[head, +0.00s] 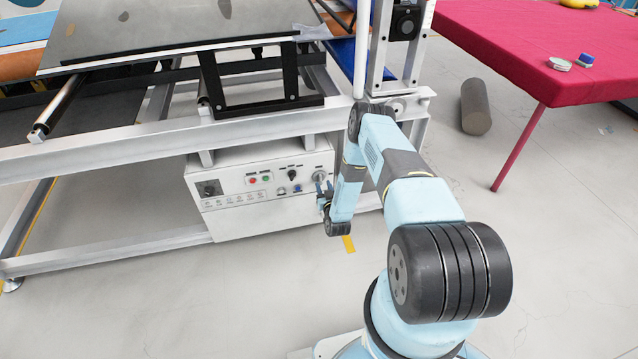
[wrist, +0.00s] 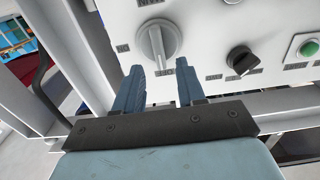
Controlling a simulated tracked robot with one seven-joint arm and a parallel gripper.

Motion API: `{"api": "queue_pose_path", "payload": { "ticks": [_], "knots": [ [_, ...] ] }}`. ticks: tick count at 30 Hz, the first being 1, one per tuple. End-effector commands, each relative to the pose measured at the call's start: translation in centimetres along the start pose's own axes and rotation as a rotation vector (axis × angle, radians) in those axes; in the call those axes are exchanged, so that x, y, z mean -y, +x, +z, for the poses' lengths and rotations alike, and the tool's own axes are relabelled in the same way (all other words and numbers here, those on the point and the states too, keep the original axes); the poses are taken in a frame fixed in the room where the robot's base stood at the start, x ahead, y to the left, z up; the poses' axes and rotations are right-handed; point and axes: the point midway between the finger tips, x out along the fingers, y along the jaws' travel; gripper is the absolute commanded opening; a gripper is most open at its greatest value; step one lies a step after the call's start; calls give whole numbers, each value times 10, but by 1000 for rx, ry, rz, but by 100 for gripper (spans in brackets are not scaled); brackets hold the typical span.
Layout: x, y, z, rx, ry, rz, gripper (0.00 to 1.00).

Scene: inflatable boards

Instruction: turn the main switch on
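The main switch, a large round grey rotary knob with a raised bar handle, is near the top of the wrist view (wrist: 158,42). In the head view the switch (head: 319,176) is at the right end of the white control box's front panel (head: 225,222). Its bar looks nearly upright in the wrist view. My gripper (wrist: 160,66) is open, with its two blue fingers apart and pointing at the panel. The fingertips are close to the knob, with the bar's near end between them in the picture. I cannot tell whether they touch it. In the head view my gripper (head: 324,187) partly hides that corner.
Beside the switch are a black selector knob (wrist: 241,60) and a green button (wrist: 308,48). A red button (head: 253,180) is further left in the head view. The white machine frame (head: 100,150) surrounds the box. A red table (head: 530,50) stands right; the floor between is mostly clear.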

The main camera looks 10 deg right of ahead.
Motion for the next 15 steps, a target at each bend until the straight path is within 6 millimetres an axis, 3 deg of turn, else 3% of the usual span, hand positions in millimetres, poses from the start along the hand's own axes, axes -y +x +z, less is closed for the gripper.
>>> {"api": "queue_pose_path", "payload": {
  "ticks": [6, 15],
  "knots": [
    [0, 26, 0, -1, 1, 0, 39],
    [0, 35, 0, 0, 1, 0, 39]
  ]
}}
